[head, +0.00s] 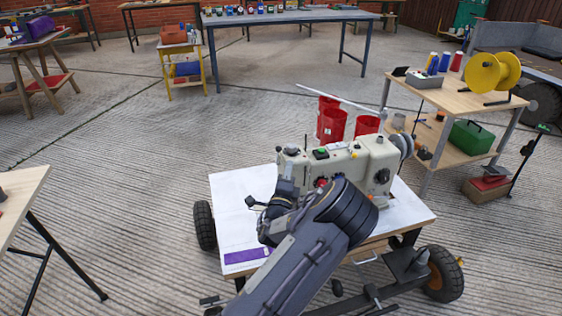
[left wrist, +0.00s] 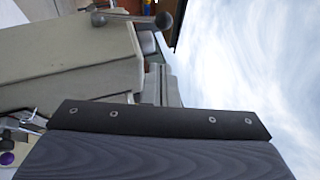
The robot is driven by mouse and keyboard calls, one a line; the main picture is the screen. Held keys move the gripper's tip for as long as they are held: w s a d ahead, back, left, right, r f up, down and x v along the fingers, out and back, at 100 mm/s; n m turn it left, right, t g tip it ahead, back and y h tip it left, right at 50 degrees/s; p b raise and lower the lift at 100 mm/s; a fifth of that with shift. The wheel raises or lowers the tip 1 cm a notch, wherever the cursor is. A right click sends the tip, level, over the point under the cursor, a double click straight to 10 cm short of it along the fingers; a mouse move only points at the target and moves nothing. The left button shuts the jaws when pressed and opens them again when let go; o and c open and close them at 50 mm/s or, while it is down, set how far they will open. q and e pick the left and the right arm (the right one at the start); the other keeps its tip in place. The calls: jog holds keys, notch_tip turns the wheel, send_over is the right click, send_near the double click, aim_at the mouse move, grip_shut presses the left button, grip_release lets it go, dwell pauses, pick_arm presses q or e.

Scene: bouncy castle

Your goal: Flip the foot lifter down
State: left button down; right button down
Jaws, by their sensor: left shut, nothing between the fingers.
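A cream sewing machine (head: 375,160) stands on a white-topped table (head: 230,200). My left arm reaches over the table from below, and its dark gripper (head: 284,192) is at the left end of the machine, shut and empty. In the left wrist view the shut gripper (left wrist: 160,120) lies close to the machine's pale body (left wrist: 75,65). A grey lever with a rounded end (left wrist: 165,20) sticks out there, apart from the gripper; it looks like the foot lifter. In the head view my arm hides the machine's lower front, so I cannot confirm the lever's position.
A purple cloth (head: 247,256) lies at the table's front left corner. Red bins (head: 331,122) stand behind the machine. A wooden shelf cart (head: 455,98) with a yellow reel (head: 490,72) is at the right. The concrete floor to the left is mostly clear.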

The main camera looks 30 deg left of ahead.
pick_arm(q)
jog(key=shift+w+a+r, duration=0.2)
jog(key=shift+a, duration=0.4)
jog(key=shift+w+a+r, duration=0.2)
jog(key=shift+w+a, duration=0.05)
jog(key=shift+a, duration=0.3)
jog(key=shift+w+a+r, duration=0.2)
jog(key=shift+a, duration=0.4)
jog(key=shift+r, duration=0.15)
jog(key=w+a+r+n+g+h+p, duration=0.1)
jog(key=w+a+n+g+h+p, duration=0.2)
jog(key=w+a+g+p, duration=0.4)
jog(key=shift+w+a+r+n+g+h+p, duration=0.3)
jog(key=shift+a+n+g+p, duration=0.55)
jog(key=shift+p, duration=1.7)
jog(key=shift+w+f, duration=0.1)
